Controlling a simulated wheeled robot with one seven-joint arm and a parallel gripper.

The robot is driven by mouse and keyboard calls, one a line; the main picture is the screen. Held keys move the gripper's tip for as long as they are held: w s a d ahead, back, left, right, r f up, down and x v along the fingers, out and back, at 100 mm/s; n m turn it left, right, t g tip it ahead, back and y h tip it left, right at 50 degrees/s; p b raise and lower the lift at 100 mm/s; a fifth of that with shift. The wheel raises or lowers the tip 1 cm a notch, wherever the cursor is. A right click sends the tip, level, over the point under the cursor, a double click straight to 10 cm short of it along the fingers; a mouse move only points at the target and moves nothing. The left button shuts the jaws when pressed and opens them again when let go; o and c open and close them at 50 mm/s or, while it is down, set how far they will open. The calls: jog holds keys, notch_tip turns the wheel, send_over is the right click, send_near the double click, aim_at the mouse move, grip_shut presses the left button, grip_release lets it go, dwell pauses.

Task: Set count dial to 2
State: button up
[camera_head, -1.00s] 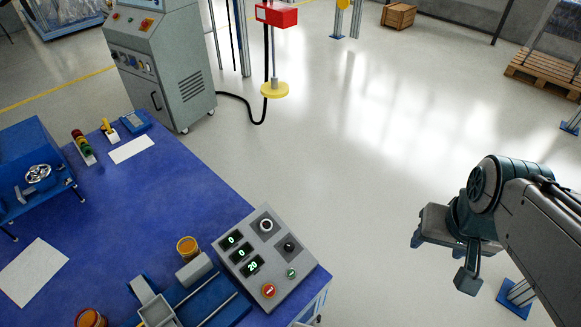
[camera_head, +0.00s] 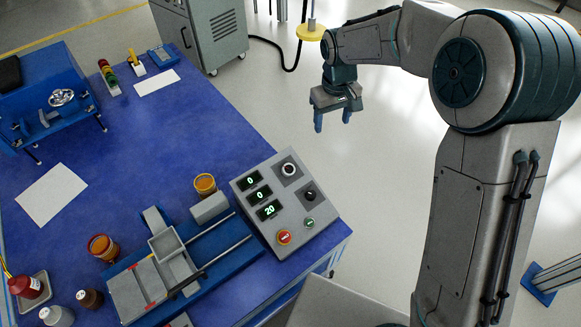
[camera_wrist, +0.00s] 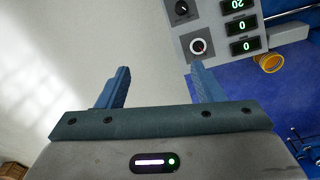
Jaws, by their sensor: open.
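The grey control panel (camera_head: 262,186) sits at the right corner of the blue table, and also shows at the top of the wrist view (camera_wrist: 215,24). Its green displays read 0, 0 and 20.
A red button (camera_head: 284,237) and a green button (camera_head: 309,222) are on the panel's lower part. A blue slide fixture (camera_head: 205,262) and an orange-filled cup (camera_head: 205,184) stand left of the panel. A grey cabinet (camera_head: 212,35) stands behind. The floor right of the table is open.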

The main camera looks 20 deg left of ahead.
aim_at(289, 169)
jog(key=s+a+f+n+b, duration=0.1)
jog(key=a+f+n+b, duration=0.1)
jog(key=a+f, duration=0.9)
jog(key=shift+g, duration=0.4)
jog(key=f, duration=1.3)
jog(key=shift+s+a+f+b, duration=0.2)
jog(key=shift+f+b, duration=0.1)
jog(key=shift+c, duration=0.3)
jog(key=c, duration=0.9)
